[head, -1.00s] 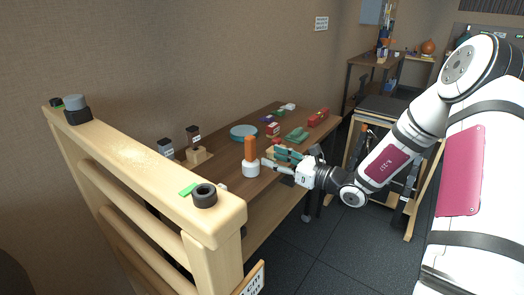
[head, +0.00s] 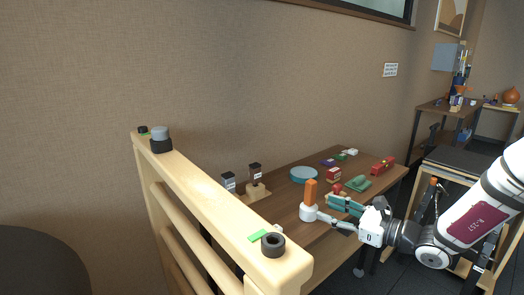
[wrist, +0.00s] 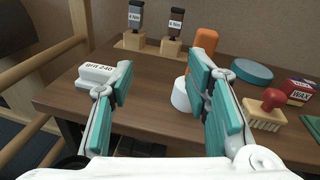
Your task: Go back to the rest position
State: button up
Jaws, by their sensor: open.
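My gripper (head: 338,213) is open and empty at the front edge of the wooden table (head: 290,206), with its teal-padded fingers apart. In the wrist view my gripper (wrist: 165,88) spreads over the table's front edge with nothing between the fingers. A white bottle with an orange top (head: 309,203) stands just beyond the fingers in the head view. In the wrist view the orange-topped bottle (wrist: 183,97) is partly hidden behind the right finger. A white block marked "GRIT 240" (wrist: 97,75) lies at the left, beside the left finger.
A wooden ladder-like frame (head: 205,200) rises at the left, with dark cylinders on its top beam.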

jog(key=s+a+r+n+g+h, duration=0.1)
jog(key=s+a+r+n+g, duration=0.2)
jog(key=s+a+n+g, duration=0.35)
jog(key=s+a+r+n+g+h, duration=0.1)
jog(key=s+a+r+n+g, duration=0.1)
jog(key=s+a+n+g, duration=0.45)
jog(key=s+d+r+n+t+h, duration=0.35)
jog(key=s+d+n+h, duration=0.2)
jog(key=s, duration=0.35)
jog(key=s+d+r+n+t+h, duration=0.3)
jog(key=s+d+r+n+h, duration=0.15)
jog(key=s+n, duration=0.3)
jog(key=s+f+g, duration=0.4)
jog(key=s+g, duration=0.1)
jog(key=s, duration=0.6)
notch_tip(320, 180, up, 25)
jog(key=t+p, duration=0.3)
jog(key=p, duration=2)
jog(key=shift+s+d+m, duration=0.25)
jog(key=shift+s+m, duration=0.05)
jog(key=shift+s, duration=0.1)
